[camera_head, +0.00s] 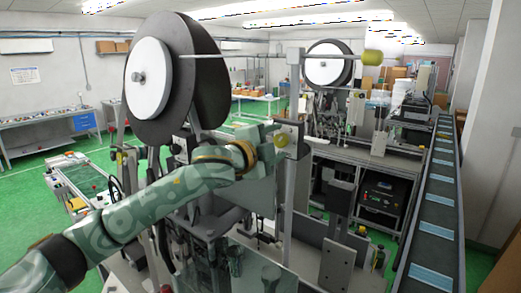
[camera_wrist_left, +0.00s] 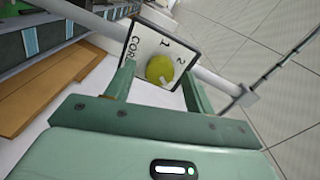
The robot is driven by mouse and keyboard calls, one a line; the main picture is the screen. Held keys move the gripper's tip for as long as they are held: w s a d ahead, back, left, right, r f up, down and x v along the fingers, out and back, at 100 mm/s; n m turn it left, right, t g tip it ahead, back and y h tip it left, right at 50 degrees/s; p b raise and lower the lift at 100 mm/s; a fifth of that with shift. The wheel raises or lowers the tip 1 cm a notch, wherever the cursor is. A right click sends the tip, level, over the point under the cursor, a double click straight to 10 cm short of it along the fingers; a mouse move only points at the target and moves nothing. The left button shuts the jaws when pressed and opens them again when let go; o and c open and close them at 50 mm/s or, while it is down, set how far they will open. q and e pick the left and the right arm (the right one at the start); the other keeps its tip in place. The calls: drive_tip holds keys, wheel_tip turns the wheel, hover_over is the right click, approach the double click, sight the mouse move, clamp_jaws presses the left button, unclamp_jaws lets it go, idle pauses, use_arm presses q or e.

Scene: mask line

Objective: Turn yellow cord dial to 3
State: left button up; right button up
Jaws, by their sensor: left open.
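The yellow dial (camera_head: 281,139) is a round knob on a small pale panel (camera_head: 292,130) of the mask machine. In the left wrist view the yellow dial (camera_wrist_left: 158,67) sits on a white plate (camera_wrist_left: 146,43) marked with partly hidden "COR" letters, a 1 and a 2. A whitish mark shows at the dial's lower edge; which number it stands for I cannot tell. My left gripper (camera_head: 273,139) is at the dial. In the wrist view its open fingers (camera_wrist_left: 158,74) stand on either side of the dial; contact is not clear. The right gripper is out of view.
A big white-and-black reel (camera_head: 147,78) stands above my left arm. A grey upright post (camera_head: 293,90) rises beside the dial panel. A conveyor with blue masks (camera_head: 430,278) runs along the right.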

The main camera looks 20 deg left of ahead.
use_arm(q)
drive_tip(key=b+v, duration=0.4)
drive_tip(key=v, duration=1.2)
drive_tip(key=shift+b, duration=0.3)
drive_tip(key=shift+f, duration=0.1)
